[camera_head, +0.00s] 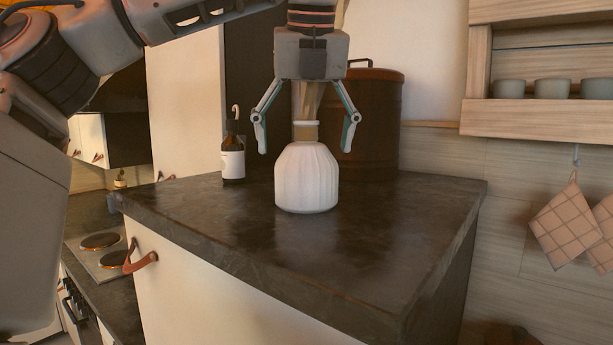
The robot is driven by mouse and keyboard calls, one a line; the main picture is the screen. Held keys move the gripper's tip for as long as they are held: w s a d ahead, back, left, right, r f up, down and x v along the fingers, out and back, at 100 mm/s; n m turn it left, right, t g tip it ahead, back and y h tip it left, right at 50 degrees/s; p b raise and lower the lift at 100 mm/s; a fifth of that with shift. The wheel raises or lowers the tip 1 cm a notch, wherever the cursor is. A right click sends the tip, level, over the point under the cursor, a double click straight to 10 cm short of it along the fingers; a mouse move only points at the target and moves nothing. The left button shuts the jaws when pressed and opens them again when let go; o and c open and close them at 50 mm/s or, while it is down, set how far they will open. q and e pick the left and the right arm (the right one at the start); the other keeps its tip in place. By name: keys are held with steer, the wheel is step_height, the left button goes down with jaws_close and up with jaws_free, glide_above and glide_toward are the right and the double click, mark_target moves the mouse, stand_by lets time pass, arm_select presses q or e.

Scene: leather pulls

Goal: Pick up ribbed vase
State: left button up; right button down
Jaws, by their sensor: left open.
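The ribbed vase (307,180) is white and rounded with a narrow neck. It stands upright on the dark stone countertop (400,235). My left gripper (306,140) points down over the vase. Its two fingers are spread on either side of the vase's neck, with visible gaps, and it holds nothing. A tan shape shows between the fingers above the neck; I cannot tell whether it is part of the vase or behind it. My right gripper is not in view.
A large dark brown lidded canister (374,125) stands close behind, to the right. The counter's front and right are clear. A wooden shelf (535,118) with cups hangs at right.

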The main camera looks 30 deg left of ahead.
arm_select(q)
steer(key=x, duration=0.3)
steer(key=shift+w, duration=0.15)
steer(key=c, duration=1.5)
steer(key=shift+c, duration=0.2)
